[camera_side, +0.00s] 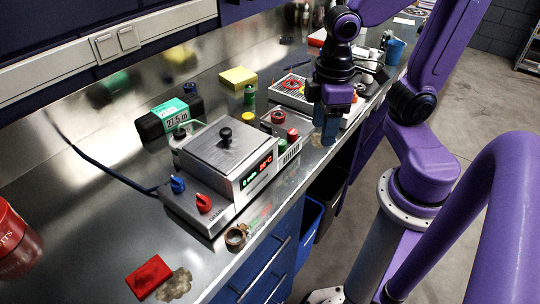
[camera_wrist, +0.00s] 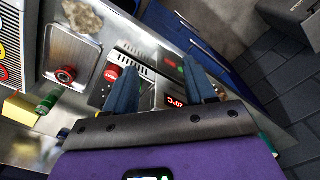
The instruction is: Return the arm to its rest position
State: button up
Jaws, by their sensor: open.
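My gripper (camera_side: 329,128) points down over the front edge of the metal bench, to the right of a boxy device (camera_side: 215,165) with a red digital display. My arm is bent above the bench at the right. In the wrist view my gripper (camera_wrist: 160,68) shows two blue-grey fingers spread apart with nothing held between them. The device's red display (camera_wrist: 177,101) and a red cap (camera_wrist: 112,73) appear below and around the fingers. I cannot tell the exact height of the fingertips above the bench.
A blue cup (camera_side: 395,51) stands farther back. Open floor (camera_side: 490,100) lies right.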

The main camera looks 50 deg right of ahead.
jog(key=s+n, duration=0.1)
jog(key=s+a+f+n, duration=0.1)
jog(key=s, duration=0.1)
jog(key=s+n, duration=0.1)
jog(key=s, duration=0.1)
jog(key=shift+s+a+f+n, duration=0.15)
jog(key=shift+a+f+n, duration=0.05)
jog(key=shift+a+n, duration=0.1)
dwell(2.5)
